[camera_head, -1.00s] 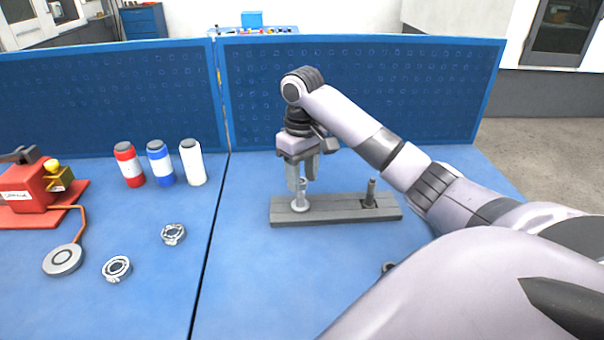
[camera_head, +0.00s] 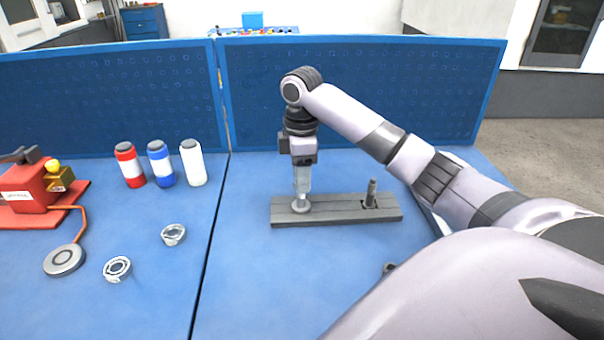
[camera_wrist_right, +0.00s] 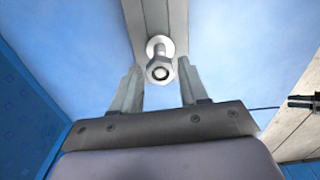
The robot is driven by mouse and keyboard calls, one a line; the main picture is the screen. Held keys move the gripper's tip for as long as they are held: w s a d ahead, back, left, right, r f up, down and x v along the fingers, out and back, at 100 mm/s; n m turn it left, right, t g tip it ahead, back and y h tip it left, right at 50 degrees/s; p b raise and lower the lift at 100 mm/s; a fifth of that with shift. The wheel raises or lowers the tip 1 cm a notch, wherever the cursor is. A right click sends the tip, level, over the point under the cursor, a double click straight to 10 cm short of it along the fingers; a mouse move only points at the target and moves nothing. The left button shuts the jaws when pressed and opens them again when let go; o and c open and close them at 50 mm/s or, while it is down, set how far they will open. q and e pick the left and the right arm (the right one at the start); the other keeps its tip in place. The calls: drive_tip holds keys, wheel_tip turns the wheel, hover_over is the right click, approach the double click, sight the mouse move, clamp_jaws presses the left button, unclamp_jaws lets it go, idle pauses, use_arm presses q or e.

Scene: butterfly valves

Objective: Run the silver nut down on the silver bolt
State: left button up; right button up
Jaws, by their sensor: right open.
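The silver bolt (camera_wrist_right: 158,48) stands upright on the left part of a grey bar, with its round base (camera_head: 300,206) showing in the head view. In the right wrist view the silver nut (camera_wrist_right: 158,70) sits around the bolt near its top end. My right gripper (camera_head: 302,188) points down over the bolt. In the wrist view its two fingers (camera_wrist_right: 160,84) are open, one to each side of the nut, with gaps between. In the head view the fingers hide most of the bolt and the nut. My left gripper is not in view.
The grey bar (camera_head: 345,212) lies on the blue table and carries a darker bolt (camera_head: 371,190) at right. Two metal rings (camera_head: 117,268), three bottles (camera_head: 160,164) and a red device (camera_head: 25,188) stand left. A blue pegboard (camera_head: 350,95) closes the back.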

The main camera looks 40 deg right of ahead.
drive_tip(key=n, duration=0.6)
drive_tip(key=shift+w+d+n, duration=0.1)
drive_tip(key=shift+n, duration=0.2)
drive_tip(key=n, duration=0.6)
drive_tip(key=shift+w+n, duration=0.1)
drive_tip(key=shift+n, duration=0.2)
clamp_jaws()
drive_tip(key=m, duration=1.8)
drive_tip(key=shift+s+a, duration=0.2)
drive_tip(key=shift+s, duration=0.05)
drive_tip(key=m, duration=0.6)
drive_tip(key=shift+s, duration=0.1)
